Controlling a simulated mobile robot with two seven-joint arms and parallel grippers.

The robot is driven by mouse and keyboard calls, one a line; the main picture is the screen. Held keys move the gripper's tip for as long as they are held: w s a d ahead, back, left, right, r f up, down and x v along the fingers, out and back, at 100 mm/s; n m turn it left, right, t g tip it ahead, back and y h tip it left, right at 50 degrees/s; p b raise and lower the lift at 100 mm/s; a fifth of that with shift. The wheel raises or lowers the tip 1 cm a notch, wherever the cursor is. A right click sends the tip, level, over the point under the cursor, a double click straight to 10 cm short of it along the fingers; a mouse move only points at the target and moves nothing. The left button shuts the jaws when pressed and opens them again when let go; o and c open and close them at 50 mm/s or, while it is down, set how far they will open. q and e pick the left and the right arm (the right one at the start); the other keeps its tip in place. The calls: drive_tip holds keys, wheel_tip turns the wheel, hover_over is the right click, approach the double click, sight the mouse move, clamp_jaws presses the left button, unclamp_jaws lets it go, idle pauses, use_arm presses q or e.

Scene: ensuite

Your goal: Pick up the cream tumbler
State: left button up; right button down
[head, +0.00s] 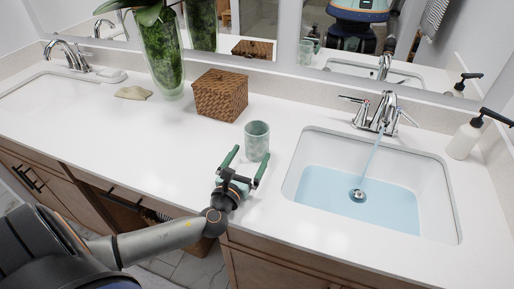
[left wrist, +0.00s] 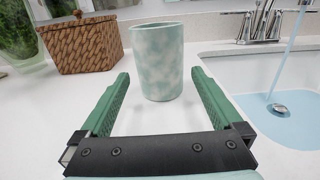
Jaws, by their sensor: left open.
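The tumbler (head: 257,140) is a mottled pale green and cream cup, upright on the white counter to the left of the right basin. It also shows in the left wrist view (left wrist: 159,60), standing straight ahead. My left gripper (head: 251,153) is open and low over the counter, at the tumbler's near side. In the left wrist view its green fingers (left wrist: 160,74) point at the tumbler, one to each side, with a gap on both sides. I cannot tell how far the tips reach past its near wall. My right gripper is not in view.
A woven brown box (head: 221,96) stands behind and left of the tumbler. A tall glass vase (head: 162,55) stands farther left. The right basin (head: 360,190) has water under a running faucet (head: 384,110). A soap bottle (head: 463,140) stands at the right. The counter left of my gripper is clear.

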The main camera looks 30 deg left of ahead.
sight(256, 133)
use_arm(q)
drive_tip(key=x, duration=0.6)
drive_tip(key=shift+r, duration=0.1)
drive_tip(key=c, duration=1.5)
